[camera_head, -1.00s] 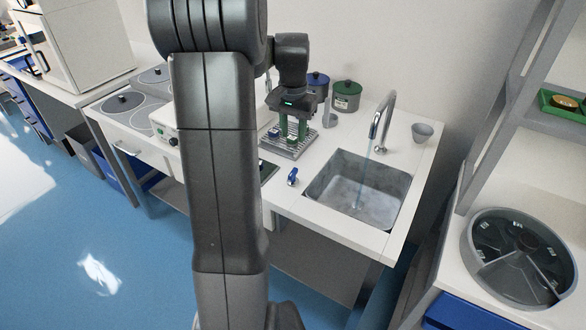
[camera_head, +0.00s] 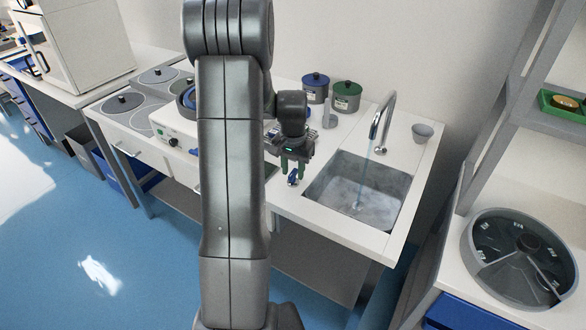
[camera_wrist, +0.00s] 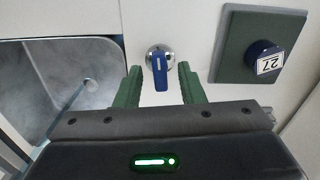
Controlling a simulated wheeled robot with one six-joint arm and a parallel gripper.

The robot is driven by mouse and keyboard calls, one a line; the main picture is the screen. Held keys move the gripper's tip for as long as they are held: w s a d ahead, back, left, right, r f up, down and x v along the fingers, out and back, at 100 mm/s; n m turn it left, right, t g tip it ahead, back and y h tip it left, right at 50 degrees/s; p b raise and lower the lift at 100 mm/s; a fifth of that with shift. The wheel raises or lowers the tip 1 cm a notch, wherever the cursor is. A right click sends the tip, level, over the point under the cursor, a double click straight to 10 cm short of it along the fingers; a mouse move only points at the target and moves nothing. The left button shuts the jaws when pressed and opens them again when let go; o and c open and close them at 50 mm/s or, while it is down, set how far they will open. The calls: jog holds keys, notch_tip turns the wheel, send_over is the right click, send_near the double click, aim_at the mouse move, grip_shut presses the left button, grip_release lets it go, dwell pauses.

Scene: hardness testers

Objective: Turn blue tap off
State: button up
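The blue tap (camera_head: 293,180) is a small blue lever on a round metal base, on the white counter just left of the sink. In the wrist view the blue tap (camera_wrist: 160,72) lies between the two green fingers, its lever pointing toward my gripper. My gripper (camera_head: 291,166) is open and empty, above and close to the tap; the wrist view also shows my gripper (camera_wrist: 161,82) with its fingers apart on either side of the lever. I cannot tell whether they touch it. A thin stream of water (camera_head: 368,165) runs from the faucet (camera_head: 383,122) into the sink (camera_head: 338,190).
A dark green plate with a blue knob labelled 27 (camera_wrist: 268,58) is right of the tap in the wrist view. Two lidded pots (camera_head: 346,96) and a grey cup (camera_head: 422,132) stand at the back. Hot plates (camera_head: 124,103) are on the left.

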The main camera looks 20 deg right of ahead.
jog(key=shift+c, duration=0.2)
grip_shut()
jog(key=shift+n, duration=0.3)
jog(key=n, duration=1.2)
jog(key=shift+r+n, duration=0.1)
jog(key=shift+n, duration=2.1)
